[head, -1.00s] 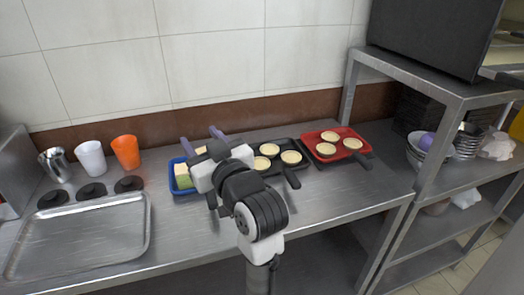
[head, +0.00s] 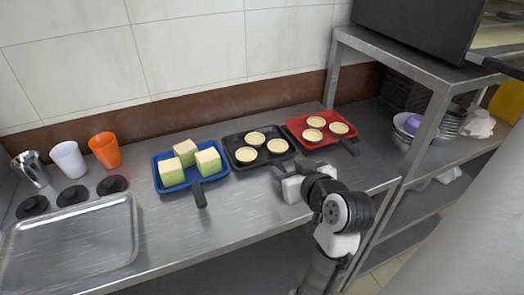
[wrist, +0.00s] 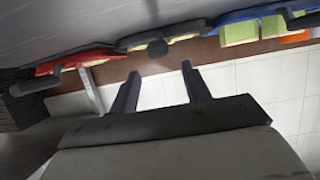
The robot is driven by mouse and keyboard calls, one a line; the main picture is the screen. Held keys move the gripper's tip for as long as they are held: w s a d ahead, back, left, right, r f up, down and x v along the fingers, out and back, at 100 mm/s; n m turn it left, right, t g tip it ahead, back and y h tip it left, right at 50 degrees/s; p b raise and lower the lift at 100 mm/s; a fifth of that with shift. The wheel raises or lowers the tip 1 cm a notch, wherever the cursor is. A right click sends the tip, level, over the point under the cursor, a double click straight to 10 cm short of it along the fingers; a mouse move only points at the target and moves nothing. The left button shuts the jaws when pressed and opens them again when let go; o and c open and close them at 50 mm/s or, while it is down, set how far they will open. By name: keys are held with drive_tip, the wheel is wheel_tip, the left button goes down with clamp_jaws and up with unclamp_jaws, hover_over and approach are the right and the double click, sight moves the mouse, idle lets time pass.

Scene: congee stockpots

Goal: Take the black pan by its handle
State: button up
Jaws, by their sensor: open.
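The black pan (head: 234,144) lies flat on the steel counter, between a blue pan and a red pan, with three round pale tarts in it. Its handle is hidden behind my gripper in the head view. In the wrist view the black pan (wrist: 130,42) is at the top middle, and its dark handle (wrist: 157,48) points toward me end-on. My gripper (head: 281,172) is in front of the black pan. In the wrist view my gripper (wrist: 161,68) is open and empty, with the handle end lying beyond the fingertips, roughly between them.
The blue pan (head: 168,187) holds three pale green-sided blocks, its handle toward the front. The red pan (head: 298,126) holds three tarts. An empty metal tray (head: 75,244), an orange cup (head: 104,150) and a white cup (head: 69,160) stand left. A steel shelf (head: 440,90) is right.

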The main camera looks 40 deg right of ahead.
sight(277, 162)
drive_tip(key=p+x, duration=0.1)
drive_tip(key=x, duration=0.5)
drive_tip(key=shift+w+a+f, duration=0.1)
drive_tip(key=shift+w+f, duration=0.05)
drive_tip(key=shift+f, duration=0.05)
clamp_jaws()
drive_tip(key=shift+r, duration=0.1)
